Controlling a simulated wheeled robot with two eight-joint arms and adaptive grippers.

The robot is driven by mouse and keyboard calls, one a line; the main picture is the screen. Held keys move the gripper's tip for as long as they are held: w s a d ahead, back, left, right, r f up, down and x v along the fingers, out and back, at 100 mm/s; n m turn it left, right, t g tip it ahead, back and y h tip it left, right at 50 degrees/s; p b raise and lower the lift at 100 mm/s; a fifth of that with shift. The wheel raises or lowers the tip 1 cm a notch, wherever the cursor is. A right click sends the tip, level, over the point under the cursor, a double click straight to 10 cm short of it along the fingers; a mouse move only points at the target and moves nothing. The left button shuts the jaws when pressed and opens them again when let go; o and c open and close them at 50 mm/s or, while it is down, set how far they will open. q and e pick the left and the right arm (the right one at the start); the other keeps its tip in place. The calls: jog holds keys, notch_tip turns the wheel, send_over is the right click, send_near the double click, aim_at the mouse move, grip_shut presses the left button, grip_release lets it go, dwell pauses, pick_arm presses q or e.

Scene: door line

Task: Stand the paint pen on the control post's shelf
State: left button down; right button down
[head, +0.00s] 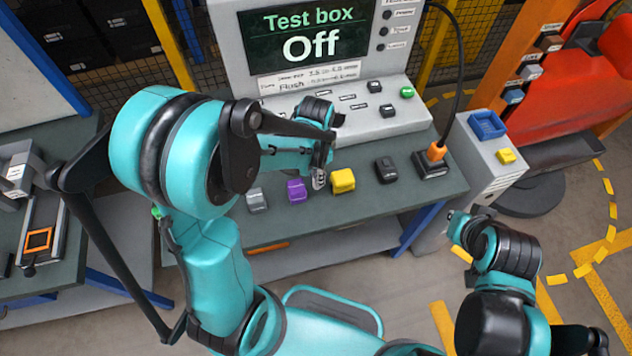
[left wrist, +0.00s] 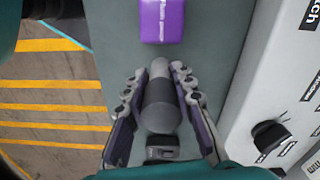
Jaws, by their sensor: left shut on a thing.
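My left gripper (head: 319,178) is over the front part of the green bench top, below the test box console. In the left wrist view its two fingers (left wrist: 160,100) are closed on the sides of a grey cylinder with a darker middle, which looks like the paint pen (left wrist: 160,95). In the head view the fingers and wrist mostly hide the pen. My right arm reaches in at the lower right; its gripper end (head: 460,225) is small and its jaws are unclear. I cannot tell for certain which structure is the control post or its shelf.
On the bench stand grey (head: 257,200), purple (head: 297,191), yellow (head: 342,181) and black (head: 386,170) blocks. The test box (head: 300,60) reads "Off". To the right are a grey cabinet (head: 480,165) with a blue tray (head: 487,125) and an orange-red machine (head: 590,100).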

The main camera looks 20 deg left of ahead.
pick_arm(q)
jog(key=shift+w+f+b, duration=0.1)
jog(key=shift+f+b, duration=0.55)
jog(key=shift+f, duration=1.3)
jog(key=c, duration=1.7)
grip_release()
jog(key=shift+f, duration=0.15)
jog(key=o, duration=0.4)
